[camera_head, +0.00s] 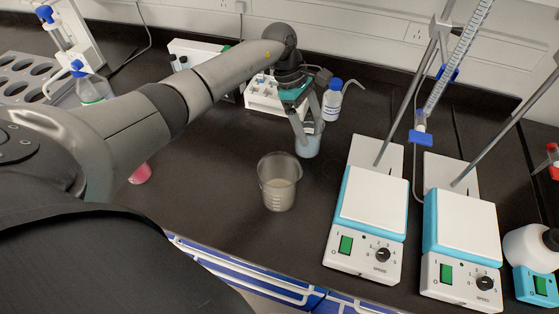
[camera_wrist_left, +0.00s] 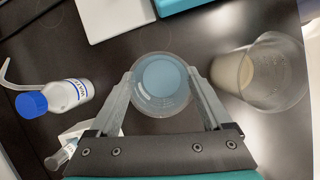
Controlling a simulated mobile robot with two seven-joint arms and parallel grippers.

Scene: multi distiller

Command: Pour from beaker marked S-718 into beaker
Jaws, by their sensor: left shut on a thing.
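A small beaker (camera_head: 308,144) with pale blue liquid is held between the fingers of my left gripper (camera_head: 302,129). In the left wrist view the same beaker (camera_wrist_left: 161,84) sits between the two fingertips, seen from above. No S-718 mark can be read in either view. A larger clear beaker (camera_head: 278,188) stands upright on the dark bench, in front and to the left of the held one. It holds a little pale, cloudy content and also shows in the left wrist view (camera_wrist_left: 258,76). The two beakers are apart. My right gripper is not in view.
Two stirrer hotplates (camera_head: 367,220) (camera_head: 461,240) with metal rods stand to the right. A blue-capped wash bottle (camera_head: 332,103) and a white rack (camera_head: 262,96) are behind the gripper. A pink-filled vessel (camera_head: 140,174) is at left. Bare bench surrounds the larger beaker.

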